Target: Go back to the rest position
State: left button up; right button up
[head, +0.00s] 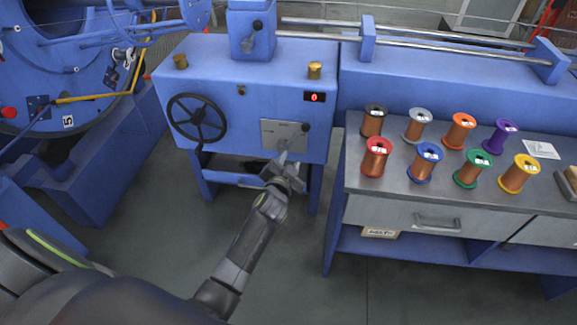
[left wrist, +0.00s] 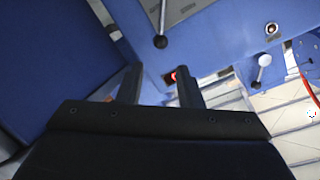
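My left arm reaches forward from the bottom of the head view to the front of the blue machine cabinet (head: 240,85). My left gripper (head: 284,168) is just below a grey plate (head: 278,130) with a black-knobbed lever (head: 305,127). In the left wrist view the two dark fingers of this gripper (left wrist: 159,75) stand apart with nothing between them. The lever's black knob (left wrist: 160,41) shows beyond the fingertips, apart from them. My right gripper is in neither view.
At right, a workbench (head: 400,214) carries several wire spools, including a red one (head: 376,157). Blue rotating machinery (head: 60,60) stands at left. Grey floor lies between.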

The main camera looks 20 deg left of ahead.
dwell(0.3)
